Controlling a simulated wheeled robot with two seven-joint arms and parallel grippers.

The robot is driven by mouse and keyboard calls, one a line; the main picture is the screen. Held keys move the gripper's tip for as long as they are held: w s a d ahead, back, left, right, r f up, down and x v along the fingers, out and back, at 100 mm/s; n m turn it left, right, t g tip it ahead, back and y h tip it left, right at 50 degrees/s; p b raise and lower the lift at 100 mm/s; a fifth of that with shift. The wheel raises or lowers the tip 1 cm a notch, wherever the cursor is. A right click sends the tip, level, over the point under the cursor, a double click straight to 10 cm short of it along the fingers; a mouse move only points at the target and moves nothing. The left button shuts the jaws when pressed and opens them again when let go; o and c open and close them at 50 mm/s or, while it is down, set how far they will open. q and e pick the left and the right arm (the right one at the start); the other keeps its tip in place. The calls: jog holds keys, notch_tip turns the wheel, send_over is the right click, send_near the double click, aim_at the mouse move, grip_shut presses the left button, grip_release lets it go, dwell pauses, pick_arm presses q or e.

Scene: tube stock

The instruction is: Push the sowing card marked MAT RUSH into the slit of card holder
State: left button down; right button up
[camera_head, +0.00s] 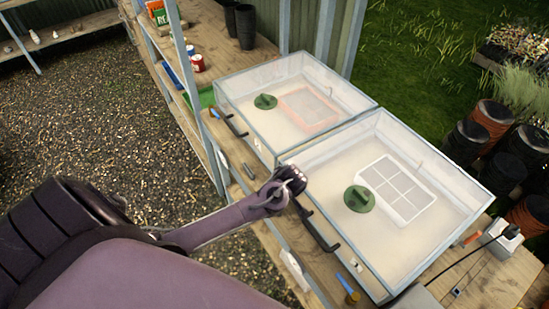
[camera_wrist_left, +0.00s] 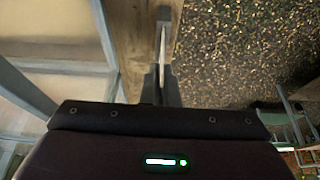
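My left gripper (camera_head: 286,189) is at the front edge of the wooden bench, close to the black handle of the nearer clear box. In the left wrist view its two dark fingers (camera_wrist_left: 160,90) stand close together. A thin pale strip (camera_wrist_left: 163,48), perhaps a card seen edge-on, lines up with the gap between them. Whether they grip it is unclear. A small white piece (camera_head: 294,269) is at the bench's front edge in the head view. I cannot read MAT RUSH anywhere, and cannot tell which item is the card holder. My right gripper is not in view.
Two clear-lidded boxes, a nearer one (camera_head: 465,205) and a farther one (camera_head: 350,92), fill much of the bench. Black handles (camera_head: 318,232) project from their fronts. Gravel (camera_head: 95,125) is open at left.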

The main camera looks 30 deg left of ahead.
pick_arm(q)
jog(key=shift+f, duration=0.65)
jog(key=c, duration=0.6)
grip_release()
jog(key=shift+r, duration=0.25)
jog(key=shift+r, duration=0.95)
jog(key=shift+r, duration=0.1)
jog(key=shift+r, duration=2.8)
